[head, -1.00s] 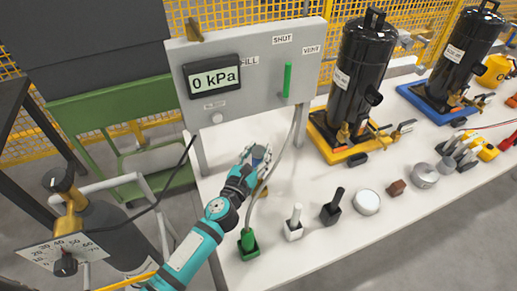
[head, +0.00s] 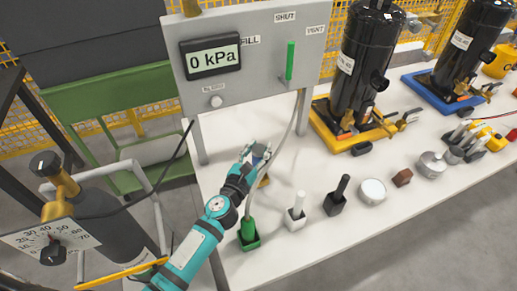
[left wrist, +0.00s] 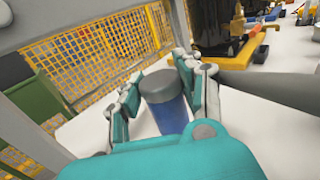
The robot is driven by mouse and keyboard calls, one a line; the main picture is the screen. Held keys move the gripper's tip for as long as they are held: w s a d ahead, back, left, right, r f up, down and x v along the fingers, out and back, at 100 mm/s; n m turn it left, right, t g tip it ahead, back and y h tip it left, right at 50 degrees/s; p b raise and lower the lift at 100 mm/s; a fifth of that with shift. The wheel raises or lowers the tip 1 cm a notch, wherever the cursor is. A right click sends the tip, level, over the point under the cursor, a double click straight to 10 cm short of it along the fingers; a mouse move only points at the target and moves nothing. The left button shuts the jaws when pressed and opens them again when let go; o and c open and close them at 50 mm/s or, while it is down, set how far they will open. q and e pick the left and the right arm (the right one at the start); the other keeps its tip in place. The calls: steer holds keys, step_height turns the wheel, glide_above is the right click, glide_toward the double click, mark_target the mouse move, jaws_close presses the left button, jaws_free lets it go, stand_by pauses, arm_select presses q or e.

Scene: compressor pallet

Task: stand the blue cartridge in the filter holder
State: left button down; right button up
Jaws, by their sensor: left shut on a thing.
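The blue cartridge (left wrist: 171,114), a cylinder with a grey top, is upright or nearly so between the fingers of my left gripper (left wrist: 168,92). My left gripper is shut on it. In the head view the cartridge (head: 259,150) shows small between the fingers of the left gripper (head: 257,152), over the white table in front of the grey panel. I cannot tell how far its bottom is above the table. A small brass-coloured piece (head: 264,182) shows just below the gripper, partly behind the hose. I cannot tell whether it is the filter holder. My right gripper is not in view.
A grey panel (head: 250,75) on posts stands behind the gripper. A hose (head: 275,160) hangs beside the gripper to a green holder (head: 249,235). White (head: 295,215) and black (head: 335,203) holders and a silver tin (head: 372,191) stand to the right. Black compressors stand farther back.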

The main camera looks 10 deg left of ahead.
arm_select(q)
steer(key=shift+f+b, duration=1.6)
steer(key=shift+f, duration=0.45)
steer(key=shift+f+b, duration=0.55)
steer(key=c, duration=0.8)
jaws_free()
steer(key=shift+s+f, duration=0.1)
steer(key=shift+s, duration=0.05)
steer(key=s+a, duration=0.2)
steer(key=s, duration=0.9)
steer(key=shift+s+a, duration=0.25)
